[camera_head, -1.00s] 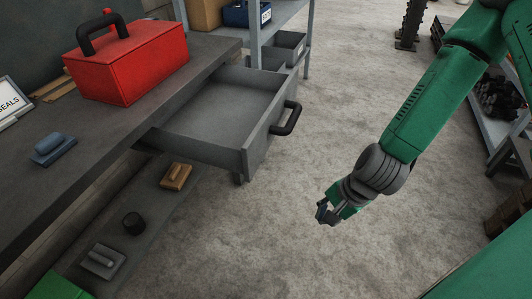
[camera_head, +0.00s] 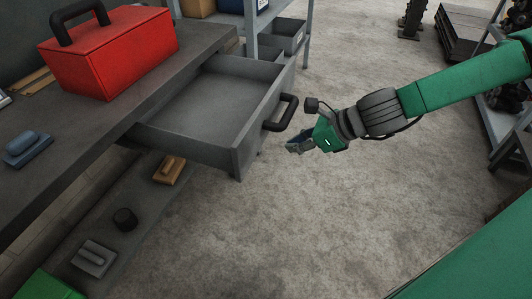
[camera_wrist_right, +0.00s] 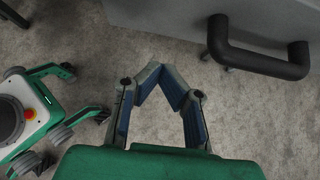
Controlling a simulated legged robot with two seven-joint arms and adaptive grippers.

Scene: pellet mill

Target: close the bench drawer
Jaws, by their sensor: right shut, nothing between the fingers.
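The bench drawer (camera_head: 205,108) is grey and empty. It stands pulled out from under the dark bench top (camera_head: 130,92), with its front panel (camera_head: 258,125) facing right. A black bar handle (camera_head: 284,113) is on that front; it also shows at the upper right of the right wrist view (camera_wrist_right: 258,62). My right gripper (camera_head: 290,147) is just right of the drawer front and nearer than the handle, apart from both. Its fingers (camera_wrist_right: 160,75) meet at the tips in the right wrist view, with nothing between them. My left gripper is out of view.
A red toolbox (camera_head: 110,55) and a blue-grey hand tool (camera_head: 27,147) sit on the bench top. A lower shelf (camera_head: 140,235) holds a wooden float (camera_head: 169,170) and other tools. Shelving (camera_head: 250,30) stands behind the drawer.

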